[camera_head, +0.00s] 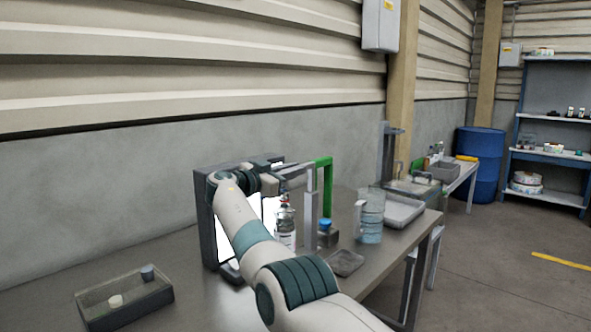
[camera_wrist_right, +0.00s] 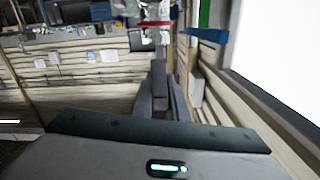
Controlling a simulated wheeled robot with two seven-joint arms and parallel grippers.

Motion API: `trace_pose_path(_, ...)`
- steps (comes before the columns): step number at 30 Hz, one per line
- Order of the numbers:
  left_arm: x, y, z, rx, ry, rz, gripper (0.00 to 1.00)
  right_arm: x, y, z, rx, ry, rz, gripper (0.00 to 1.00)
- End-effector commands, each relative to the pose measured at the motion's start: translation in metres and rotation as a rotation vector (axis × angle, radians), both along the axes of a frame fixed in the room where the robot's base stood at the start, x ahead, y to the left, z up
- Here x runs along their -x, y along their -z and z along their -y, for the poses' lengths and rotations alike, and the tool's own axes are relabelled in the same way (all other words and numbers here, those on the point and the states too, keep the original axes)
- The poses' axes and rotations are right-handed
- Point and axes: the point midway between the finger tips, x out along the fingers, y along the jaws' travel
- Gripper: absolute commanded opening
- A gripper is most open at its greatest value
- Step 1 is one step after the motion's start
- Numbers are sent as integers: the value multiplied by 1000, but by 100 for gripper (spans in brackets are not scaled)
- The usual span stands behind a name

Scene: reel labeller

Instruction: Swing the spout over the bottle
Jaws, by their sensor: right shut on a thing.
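The bottle (camera_head: 285,228), clear with a pale label, stands upright on the workbench in front of the bright white panel. The grey spout (camera_head: 297,171) is a horizontal arm at the top of a grey post (camera_head: 311,205), at about the height of the bottle's top. My right gripper (camera_head: 275,177) is at the spout's left end, above and left of the bottle. It is shut on the spout, but the contact is mostly hidden. Its fingers also show close together in the right wrist view (camera_wrist_right: 163,92). My left gripper is not in view.
A green frame (camera_head: 327,178) stands right behind the post. A blue-capped item (camera_head: 325,228), a grey dish (camera_head: 345,263), a clear jug (camera_head: 369,222) and a tray (camera_head: 418,210) are to the right. An open box (camera_head: 128,312) lies at front left. Bare bench lies between.

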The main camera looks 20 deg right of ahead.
Motion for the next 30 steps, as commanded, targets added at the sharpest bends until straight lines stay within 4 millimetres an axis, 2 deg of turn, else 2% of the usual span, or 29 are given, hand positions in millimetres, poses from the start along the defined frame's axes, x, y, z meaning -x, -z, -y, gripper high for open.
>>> trace_pose_path(9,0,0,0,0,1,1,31,1,4,1,-4,5,-3,0)
trace_pose_path(10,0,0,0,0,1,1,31,1,3,1,-4,4,-3,21)
trace_pose_path(11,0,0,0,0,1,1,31,1,3,1,-4,4,-3,28)
trace_pose_path(12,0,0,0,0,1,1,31,0,3,1,-4,4,-3,31)
trace_pose_path(23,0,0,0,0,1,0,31,1,1,-1,-2,1,0,31)
trace_pose_path(30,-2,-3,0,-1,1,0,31,7,2,-13,-1,0,2,31)
